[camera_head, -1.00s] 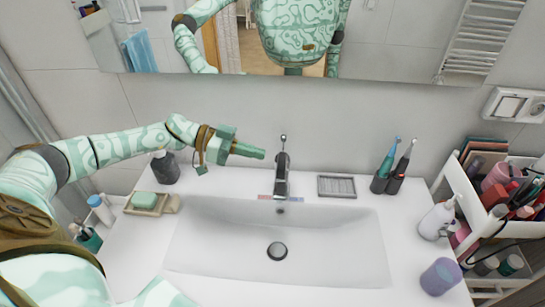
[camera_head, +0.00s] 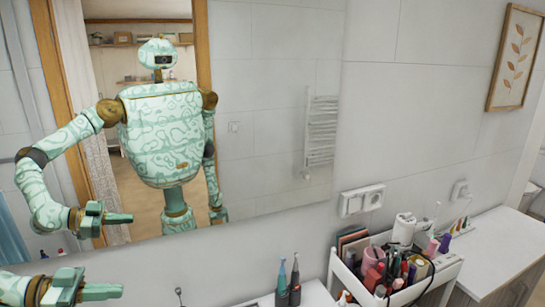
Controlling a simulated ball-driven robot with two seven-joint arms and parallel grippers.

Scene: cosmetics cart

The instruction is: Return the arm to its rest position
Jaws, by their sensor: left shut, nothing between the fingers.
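My left gripper (camera_head: 112,291) reaches in at the lower left corner of the head view, its fingers together and empty, pointing right. It is in front of the wall below the mirror (camera_head: 262,150). The mirror shows my own body, with one arm bent and the other hanging down. My right arm is not in view directly.
Two electric toothbrushes (camera_head: 288,284) stand at the bottom edge, right of the gripper with a gap between. A white cart (camera_head: 426,288) packed with cosmetics and a hair dryer stands at the right. A white counter (camera_head: 498,248) lies beyond it. The sink is out of view.

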